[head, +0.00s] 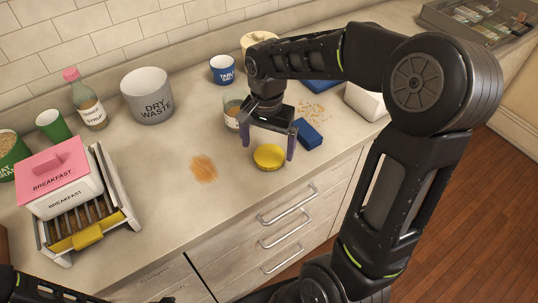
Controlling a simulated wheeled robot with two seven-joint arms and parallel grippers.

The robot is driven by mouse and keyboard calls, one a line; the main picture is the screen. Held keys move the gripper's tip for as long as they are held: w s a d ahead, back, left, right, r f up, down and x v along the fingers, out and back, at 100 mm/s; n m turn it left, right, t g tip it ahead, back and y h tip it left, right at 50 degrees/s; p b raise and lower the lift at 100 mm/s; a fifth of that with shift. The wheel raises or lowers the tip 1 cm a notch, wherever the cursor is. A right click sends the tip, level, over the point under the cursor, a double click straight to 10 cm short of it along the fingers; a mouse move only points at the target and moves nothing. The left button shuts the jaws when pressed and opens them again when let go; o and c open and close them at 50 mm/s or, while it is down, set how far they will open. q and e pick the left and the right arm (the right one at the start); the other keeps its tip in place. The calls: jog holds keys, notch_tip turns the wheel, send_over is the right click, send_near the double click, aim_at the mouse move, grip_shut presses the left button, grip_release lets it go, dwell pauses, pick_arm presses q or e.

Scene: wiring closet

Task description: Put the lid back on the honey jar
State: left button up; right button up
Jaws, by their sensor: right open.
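The yellow round lid (269,157) lies flat on the counter near its front edge. A small open glass jar (231,107), likely the honey jar, stands behind it to the left, partly hidden by my right gripper. My right gripper (268,149) points down with its two fingers spread on either side of the lid.
A blue sponge-like block (308,134) lies close right of the gripper, with crumbs (318,107) behind. An orange-brown smear (203,169) marks the counter (190,218). A dry waste bin (147,95), blue cup (223,69), syrup bottle (90,106) and breakfast box (63,186) stand left and back.

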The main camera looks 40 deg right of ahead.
aim_at(268, 156)
jog(key=shift+f+p, duration=0.3)
jog(key=shift+f, duration=1.55)
jog(key=c, duration=1.4)
jog(key=shift+c, duration=0.2)
notch_tip(268, 156, up, 10)
jog(key=b, duration=0.1)
